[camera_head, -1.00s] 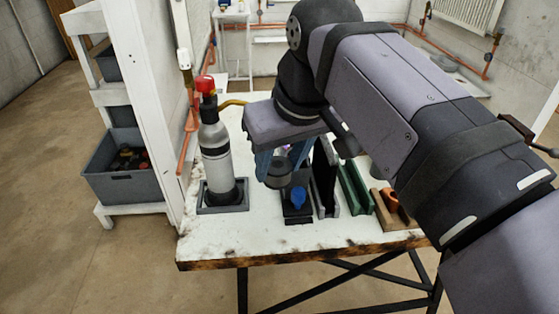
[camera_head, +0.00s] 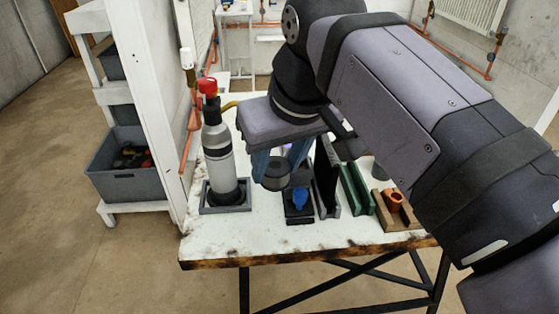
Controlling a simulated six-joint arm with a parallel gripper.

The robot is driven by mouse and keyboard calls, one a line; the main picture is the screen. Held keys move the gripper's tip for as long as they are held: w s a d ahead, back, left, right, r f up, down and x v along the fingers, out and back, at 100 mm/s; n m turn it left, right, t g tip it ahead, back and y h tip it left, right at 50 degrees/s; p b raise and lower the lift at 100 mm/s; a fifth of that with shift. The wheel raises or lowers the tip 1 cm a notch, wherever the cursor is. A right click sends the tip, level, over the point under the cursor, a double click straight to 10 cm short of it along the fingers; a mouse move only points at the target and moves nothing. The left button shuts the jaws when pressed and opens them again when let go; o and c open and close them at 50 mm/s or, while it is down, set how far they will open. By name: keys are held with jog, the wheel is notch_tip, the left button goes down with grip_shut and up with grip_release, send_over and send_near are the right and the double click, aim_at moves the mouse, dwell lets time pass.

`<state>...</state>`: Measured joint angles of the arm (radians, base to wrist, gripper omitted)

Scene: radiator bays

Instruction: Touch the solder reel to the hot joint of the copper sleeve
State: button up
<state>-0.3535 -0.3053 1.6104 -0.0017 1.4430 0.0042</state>
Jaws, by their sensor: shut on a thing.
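My gripper (camera_head: 277,172) points down over the bench, with blue fingers on both sides of a dark grey round thing. It is shut on this thing, which I take to be the solder reel (camera_head: 276,180); the fingers and wrist hide part of it. The reel is above the bench, left of and near a blue piece in a black holder. A short copper-coloured piece (camera_head: 393,199), perhaps the copper sleeve, sits in a wooden block to the right, well apart from the reel. No hot joint can be made out.
A grey gas bottle (camera_head: 217,160) with a red top stands in a tray left of my gripper. The blue piece (camera_head: 300,199), a black upright plate (camera_head: 327,178) and a green rack (camera_head: 356,189) stand close on the right. The bench front (camera_head: 290,243) is clear.

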jog(key=shift+s+a+r+b, duration=0.25)
jog(key=shift+s+r+b, duration=0.05)
jog(key=shift+s+r, duration=0.3)
jog(key=shift+r, duration=0.1)
jog(key=shift+r+p, duration=1.9)
jog(key=shift+p, duration=0.1)
